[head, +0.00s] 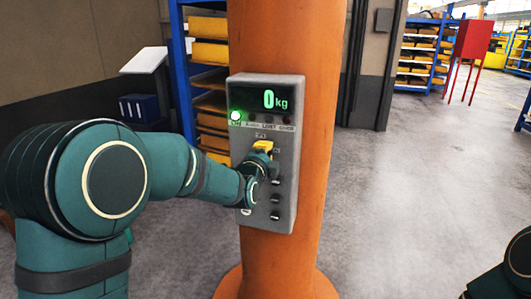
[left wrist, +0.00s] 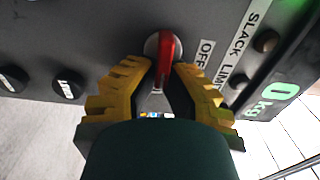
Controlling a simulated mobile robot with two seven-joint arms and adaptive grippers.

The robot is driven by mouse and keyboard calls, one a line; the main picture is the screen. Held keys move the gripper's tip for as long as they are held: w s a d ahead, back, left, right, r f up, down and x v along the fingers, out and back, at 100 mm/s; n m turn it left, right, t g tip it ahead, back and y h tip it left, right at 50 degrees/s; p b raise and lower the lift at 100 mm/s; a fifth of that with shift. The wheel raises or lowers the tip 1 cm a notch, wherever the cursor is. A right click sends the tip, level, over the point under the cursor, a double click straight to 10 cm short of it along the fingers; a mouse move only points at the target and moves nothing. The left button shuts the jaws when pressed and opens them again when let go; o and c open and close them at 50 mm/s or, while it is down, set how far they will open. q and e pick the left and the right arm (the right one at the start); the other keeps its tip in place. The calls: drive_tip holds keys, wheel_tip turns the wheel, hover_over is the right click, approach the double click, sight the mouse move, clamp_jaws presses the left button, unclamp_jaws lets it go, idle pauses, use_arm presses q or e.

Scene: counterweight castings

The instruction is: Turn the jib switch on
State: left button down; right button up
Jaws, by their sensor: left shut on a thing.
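The jib switch shows in the left wrist view as a red handle (left wrist: 165,48) on a round base on the grey control box (head: 285,150). An "OFF" label (left wrist: 204,54) is beside it. My left gripper (head: 262,147) is at the box face, its yellow fingers on either side of the red handle and shut on it. In the head view my gripper hides the handle. The box display (head: 275,100) reads 0 kg, and a green lamp (head: 235,116) at its left is lit. The other lamps look dark. My right gripper is out of view.
The box is fixed to a thick orange column (head: 315,80). Black knobs (head: 275,198) sit on the box close below my gripper. A blue rack with yellow bins (head: 209,53) stands behind at left. The grey floor (head: 410,190) at right is clear.

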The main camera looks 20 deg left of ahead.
use_arm(q)
drive_tip(key=c, duration=1)
unclamp_jaws()
drive_tip(key=shift+w, duration=0.1)
drive_tip(key=shift+c, duration=0.2)
drive_tip(key=s, duration=1.2)
drive_tip(key=shift+a, duration=0.2)
